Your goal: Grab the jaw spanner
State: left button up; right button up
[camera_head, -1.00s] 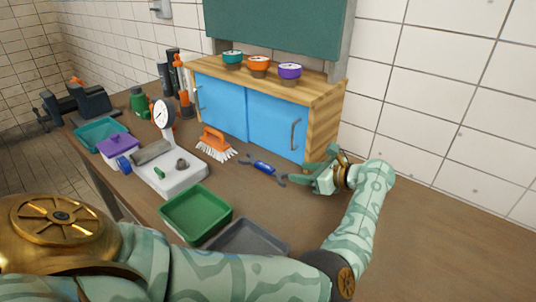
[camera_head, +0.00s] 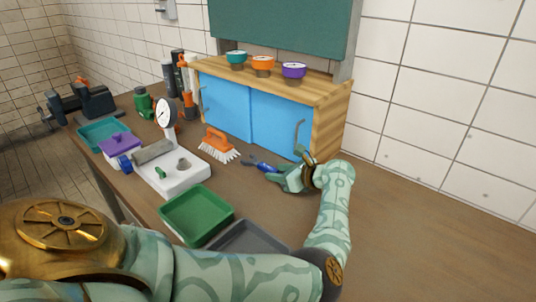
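The jaw spanner (camera_head: 261,165) lies on the brown bench in front of the blue cabinet. It has a blue middle and dark ends; its left jaw shows, and its right end is hidden by my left gripper. My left gripper (camera_head: 283,177), pale green, is at the right end of the spanner, low over the bench. Its fingers overlap the spanner in the view, and I cannot tell whether they are closed on it. My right gripper is not in view.
The blue cabinet (camera_head: 225,112) with a wooden top stands just behind the spanner. An orange brush (camera_head: 217,146) lies to its left. A white scale (camera_head: 180,178), a green tray (camera_head: 198,213) and a grey tray (camera_head: 247,238) are nearer. The bench to the right is clear.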

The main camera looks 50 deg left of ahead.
pick_arm(q)
grip_shut()
